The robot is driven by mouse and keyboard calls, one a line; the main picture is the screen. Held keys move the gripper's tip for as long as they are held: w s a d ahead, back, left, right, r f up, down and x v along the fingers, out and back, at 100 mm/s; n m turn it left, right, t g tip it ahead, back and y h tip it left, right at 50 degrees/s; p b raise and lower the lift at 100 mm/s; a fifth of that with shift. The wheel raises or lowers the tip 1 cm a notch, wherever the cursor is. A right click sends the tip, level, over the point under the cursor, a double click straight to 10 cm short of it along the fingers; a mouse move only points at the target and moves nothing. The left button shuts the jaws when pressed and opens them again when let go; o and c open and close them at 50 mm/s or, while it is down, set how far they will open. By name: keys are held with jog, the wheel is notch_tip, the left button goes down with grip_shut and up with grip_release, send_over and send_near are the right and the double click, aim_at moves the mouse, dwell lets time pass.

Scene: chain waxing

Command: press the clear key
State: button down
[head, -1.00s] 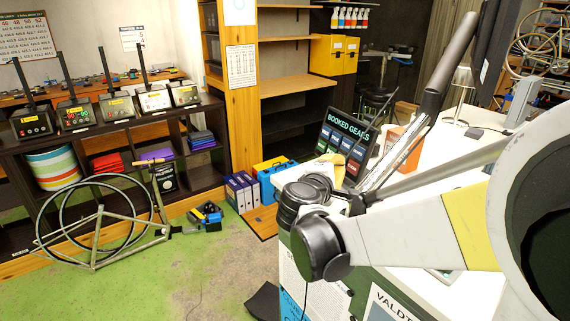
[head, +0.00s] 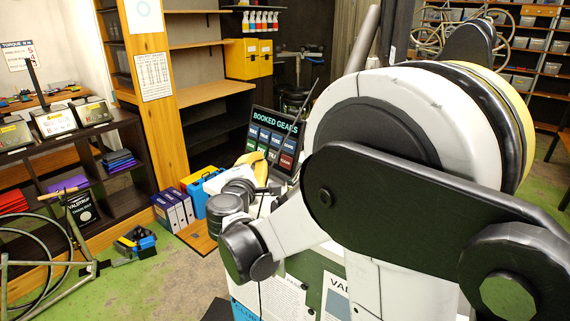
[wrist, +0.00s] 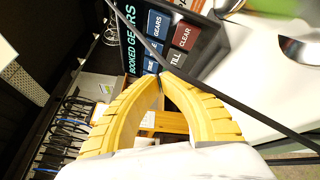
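The clear key (wrist: 185,37) is a dark red key lettered CLEAR on the dark "BOOKED GEARS" panel (wrist: 207,50). In the wrist view it lies just beyond my fingertips, slightly up and right of them. In the head view the panel (head: 262,118) stands tilted on the counter, with the red key (head: 287,162) at its lower right. My gripper (wrist: 161,76) has yellow ribbed fingers whose tips meet, with nothing seen between them. The tips appear apart from the key; the exact gap is unclear. My arm hides much of the counter in the head view.
A thin dark rod (wrist: 140,35) crosses in front of the panel in the wrist view. White counter surface (wrist: 255,85) lies right of the panel.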

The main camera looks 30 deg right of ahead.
jog(key=w+d+f+b, duration=0.1)
jog(key=d, duration=0.5)
jog(key=shift+w+f, duration=0.15)
jog(key=shift+f, duration=0.25)
dwell(1.1)
jog(key=shift+d+f, duration=0.1)
jog(key=shift+d, duration=0.25)
jog(key=shift+w+d+f+b, duration=0.1)
jog(key=shift+w+d+b, duration=0.05)
jog(key=shift+d+b, duration=0.25)
dwell(0.6)
jog(key=shift+a, duration=0.15)
jog(key=shift+s+a+r, duration=0.2)
jog(key=shift+a+r, duration=0.05)
jog(key=shift+a, duration=0.4)
jog(key=shift+a, duration=0.1)
jog(key=shift+s+a+r+p, duration=0.15)
jog(key=shift+a+r+p, duration=0.1)
jog(key=shift+a, duration=0.5)
jog(key=shift+s+a+r+p, duration=0.2)
jog(key=shift+a, duration=0.55)
jog(key=shift+s+a+r+p, duration=0.15)
jog(key=shift+a+r+p, duration=0.1)
jog(key=shift+a, duration=0.5)
